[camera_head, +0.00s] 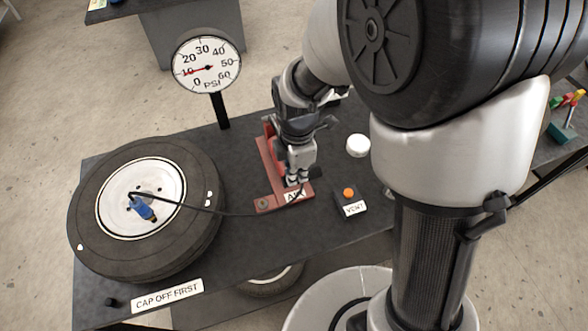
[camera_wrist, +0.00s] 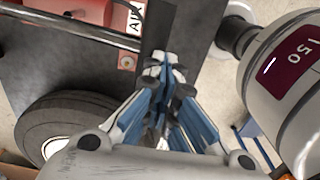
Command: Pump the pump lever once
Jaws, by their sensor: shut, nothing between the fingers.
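The red air pump (camera_head: 264,160) stands on the dark bench, with an AIR label (camera_head: 293,197) at its front. My gripper (camera_head: 296,180) is shut and empty, pointing down over the pump and hiding part of it. I cannot pick out the pump lever in the head view. In the wrist view my shut fingers (camera_wrist: 165,72) are at the middle, right of the red pump (camera_wrist: 75,10). A grey metal rod (camera_wrist: 85,32) crosses the upper left there; I cannot tell whether it is the lever or whether the fingers touch anything. The gauge (camera_head: 207,65) needle points near 10 PSI.
A tire (camera_head: 95,235) lies on the left, with a blue hose chuck (camera_head: 142,209) at its hub and a black hose running toward the pump. A VENT box with an orange button (camera_head: 348,192) and a white round object (camera_head: 358,146) stand right of the pump.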

